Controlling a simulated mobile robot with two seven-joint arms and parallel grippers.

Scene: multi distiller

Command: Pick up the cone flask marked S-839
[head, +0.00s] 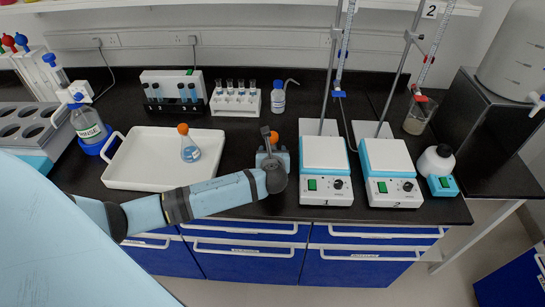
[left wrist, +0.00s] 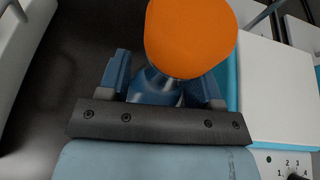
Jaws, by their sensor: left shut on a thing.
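My left gripper (head: 272,158) is shut on a cone flask with an orange stopper (head: 274,137), between the tray and hot plate 1. In the left wrist view, the held flask's large orange stopper (left wrist: 190,38) rises above the gripper fingers, and part of its glass body (left wrist: 155,88) shows between them. My wrist hides most of the flask in the head view. A second cone flask (head: 190,150), with blue liquid and an orange stopper, stands upright in the white tray (head: 122,178). No S-839 marking is readable on either flask. My right gripper is out of view.
Hot plate 1 (head: 325,155) stands close right of the held flask, with hot plate 2 (head: 387,158) beyond it. A vial rack (head: 236,106) and small bottle (head: 278,97) stand behind. Bare black bench lies between tray and hot plate 1.

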